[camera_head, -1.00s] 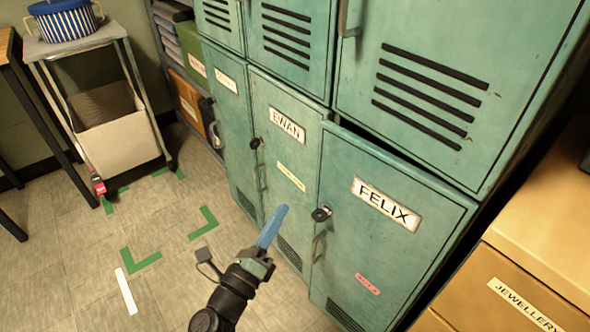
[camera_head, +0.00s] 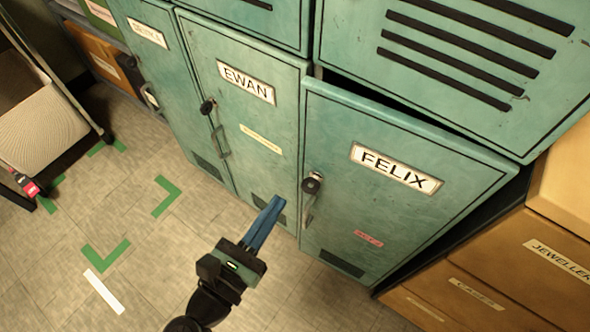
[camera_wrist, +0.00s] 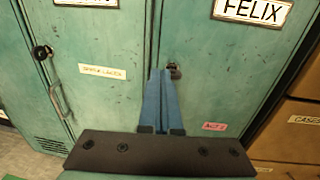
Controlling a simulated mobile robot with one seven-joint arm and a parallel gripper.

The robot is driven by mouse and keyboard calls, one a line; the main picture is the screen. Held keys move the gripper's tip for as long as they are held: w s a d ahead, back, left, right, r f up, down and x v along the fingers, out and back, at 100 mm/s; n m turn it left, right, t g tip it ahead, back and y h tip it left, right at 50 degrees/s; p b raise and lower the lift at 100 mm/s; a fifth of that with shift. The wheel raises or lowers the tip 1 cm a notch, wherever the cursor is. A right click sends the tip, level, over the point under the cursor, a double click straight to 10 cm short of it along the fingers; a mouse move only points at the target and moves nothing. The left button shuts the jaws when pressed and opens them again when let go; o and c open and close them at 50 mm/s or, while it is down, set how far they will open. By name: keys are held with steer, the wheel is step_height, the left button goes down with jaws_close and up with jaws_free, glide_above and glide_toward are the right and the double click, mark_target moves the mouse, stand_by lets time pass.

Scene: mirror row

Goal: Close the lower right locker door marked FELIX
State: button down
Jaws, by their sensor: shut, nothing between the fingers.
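The teal FELIX door (camera_head: 400,215) is at the lower right of the locker row. It stands slightly ajar, its front proud of the EWAN door, with a dark gap along its top. It has a dark lock knob and a handle (camera_head: 310,200) on its left side. My gripper (camera_head: 276,201) is shut and empty, its blue fingers pointing up, left of the FELIX handle in the picture. In the wrist view the fingertips (camera_wrist: 160,72) overlap the edge between the EWAN and FELIX doors, by the FELIX knob (camera_wrist: 174,71). I cannot tell whether they touch.
The closed-looking EWAN door (camera_head: 245,130) is left of FELIX. Wooden drawers (camera_head: 500,270) stand close on the right. A cart with a pale bin (camera_head: 40,130) is at the left. The floor with green corner marks (camera_head: 165,200) is clear.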

mark_target(304, 161)
steer(key=b+x, duration=0.1)
steer(key=x, duration=0.7)
steer(key=shift+w, duration=0.2)
